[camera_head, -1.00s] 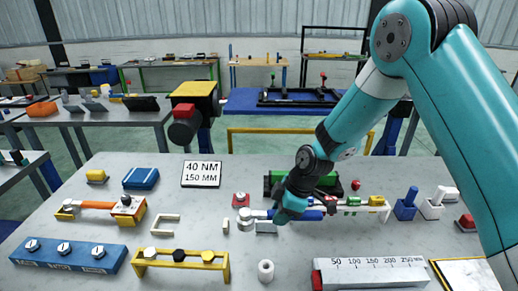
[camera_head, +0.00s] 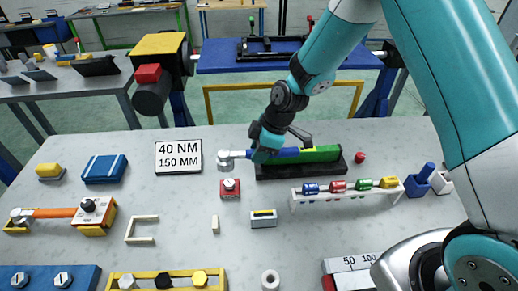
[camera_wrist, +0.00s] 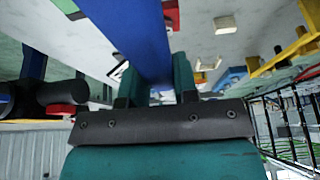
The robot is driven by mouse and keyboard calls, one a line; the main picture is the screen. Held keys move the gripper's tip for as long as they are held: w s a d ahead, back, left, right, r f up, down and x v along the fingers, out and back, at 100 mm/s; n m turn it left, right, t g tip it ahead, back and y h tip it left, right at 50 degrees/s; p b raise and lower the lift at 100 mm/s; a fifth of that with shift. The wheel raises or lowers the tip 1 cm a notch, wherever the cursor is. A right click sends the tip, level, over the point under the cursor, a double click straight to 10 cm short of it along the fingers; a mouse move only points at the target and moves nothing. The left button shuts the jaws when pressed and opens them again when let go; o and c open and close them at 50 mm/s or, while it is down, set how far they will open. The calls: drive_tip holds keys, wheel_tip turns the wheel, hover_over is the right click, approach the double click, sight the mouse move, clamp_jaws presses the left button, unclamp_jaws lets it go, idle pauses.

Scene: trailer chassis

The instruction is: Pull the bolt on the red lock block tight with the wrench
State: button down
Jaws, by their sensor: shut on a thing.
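The red lock block (camera_head: 230,194) sits on the grey table, with a silver bolt (camera_head: 229,183) on its top. The wrench (camera_head: 288,152) has a blue handle and a silver head (camera_head: 224,157). My gripper (camera_head: 268,150) is shut on the handle. The wrench lies about level, its head pointing left. In the head view the head shows just behind and above the bolt, apart from it. In the wrist view the blue handle (camera_wrist: 140,35) runs between the teal fingers of my gripper (camera_wrist: 157,80). The bolt cannot be made out there.
A green block on a black base (camera_head: 262,172) stands right beside my gripper. A white rack (camera_head: 345,197) with coloured sockets is to the right. A sign (camera_head: 178,156) reads 40 NM, 150 MM.

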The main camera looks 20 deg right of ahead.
drive_tip(key=shift+d, duration=0.1)
drive_tip(key=shift+f+b, duration=0.25)
drive_tip(key=shift+b, duration=0.1)
wheel_tip(320, 180, down, 6)
drive_tip(key=b, duration=0.5)
drive_tip(key=shift+s+f+b, duration=0.1)
drive_tip(key=shift+f+b, duration=0.7)
drive_tip(key=shift+b, duration=0.2)
idle(1.9)
idle(0.4)
drive_tip(key=c, duration=1.6)
unclamp_jaws()
clamp_jaws()
